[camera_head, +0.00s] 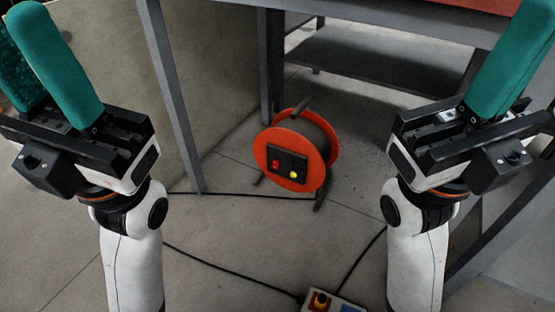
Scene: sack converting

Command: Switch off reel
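The reel (297,154) is an orange cable reel standing upright on the floor in the middle of the head view. Its front flange carries a dark panel with a red switch (276,164) and a yellow round part (294,175). Whether the switch is on or off cannot be told. My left gripper (28,45), with teal fingers, is raised at the upper left, apart from the reel; its fingers look spread and empty. My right gripper (525,45) is raised at the upper right, also apart from the reel. Its second finger is mostly hidden or out of frame.
A grey metal table frame (172,95) with a lower shelf (390,70) stands behind the reel. Black cables (225,268) cross the floor. A control box (322,302) with a red-and-yellow knob lies at the bottom edge. Floor in front of the reel is mostly clear.

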